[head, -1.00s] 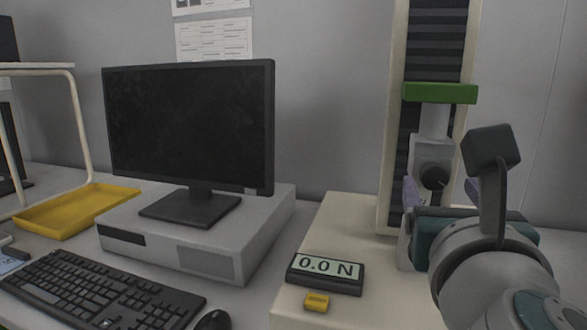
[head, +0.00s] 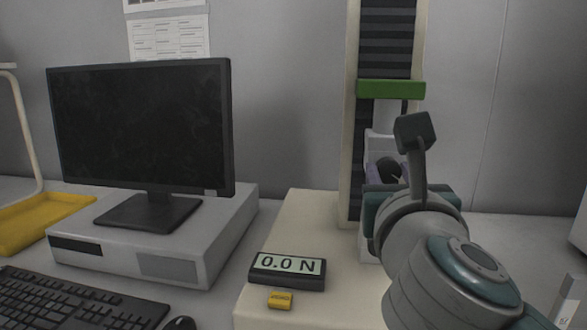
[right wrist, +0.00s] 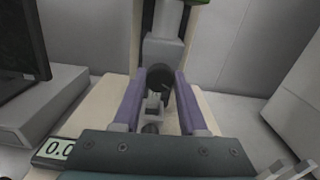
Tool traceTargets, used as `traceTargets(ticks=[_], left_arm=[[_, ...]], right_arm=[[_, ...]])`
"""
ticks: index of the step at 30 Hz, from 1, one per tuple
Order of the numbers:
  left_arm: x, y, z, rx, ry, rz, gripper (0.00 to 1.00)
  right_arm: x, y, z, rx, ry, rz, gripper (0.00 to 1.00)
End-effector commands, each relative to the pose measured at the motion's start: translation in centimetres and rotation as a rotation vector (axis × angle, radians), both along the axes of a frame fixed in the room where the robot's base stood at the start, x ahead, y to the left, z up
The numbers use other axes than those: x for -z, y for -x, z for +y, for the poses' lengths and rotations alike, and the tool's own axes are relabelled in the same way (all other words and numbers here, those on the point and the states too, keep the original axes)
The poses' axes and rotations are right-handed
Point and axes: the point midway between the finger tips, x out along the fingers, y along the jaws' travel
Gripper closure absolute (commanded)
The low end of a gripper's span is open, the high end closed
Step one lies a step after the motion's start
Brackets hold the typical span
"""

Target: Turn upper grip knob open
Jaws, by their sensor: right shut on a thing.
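The upper grip, a grey block (head: 381,145), hangs under the green crosshead (head: 391,89) of the test frame. Its round black knob (head: 388,169) faces me and is partly covered by my right gripper in the head view. In the right wrist view the knob (right wrist: 160,77) sits between the tips of the two purple fingers. My right gripper (right wrist: 159,80) is shut on this knob. A smaller grey grip part (right wrist: 153,106) with a dark round end shows lower down between the fingers. The knob's turn angle is hard to read. My left gripper is out of view.
The frame's cream base (head: 300,225) carries a force display (head: 287,270) reading 0.0 N and a small yellow block (head: 280,299). A monitor (head: 140,125) on a grey box, a keyboard (head: 70,305) and a yellow tray (head: 40,220) lie to the left.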

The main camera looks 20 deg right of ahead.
Motion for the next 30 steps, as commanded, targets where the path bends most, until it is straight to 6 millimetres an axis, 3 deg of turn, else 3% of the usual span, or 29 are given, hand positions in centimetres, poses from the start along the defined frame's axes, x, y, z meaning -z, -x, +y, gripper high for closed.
traceTargets(ticks=[1, 6, 20, 30], left_arm=[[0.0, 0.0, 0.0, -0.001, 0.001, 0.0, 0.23], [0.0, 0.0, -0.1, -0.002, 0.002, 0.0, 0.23], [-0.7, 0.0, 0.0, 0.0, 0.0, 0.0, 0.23], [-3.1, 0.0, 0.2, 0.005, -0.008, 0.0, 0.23]], right_arm=[[0.0, 0.0, 0.0, 0.0, 0.0, 0.0, 0.81], [0.0, 0.0, 0.0, 0.0, 0.0, 0.0, 1.0], [-0.2, 0.0, 0.0, -0.001, 0.042, 0.026, 1.0], [-0.4, 0.0, 0.1, -0.001, 0.246, 0.154, 1.0]])
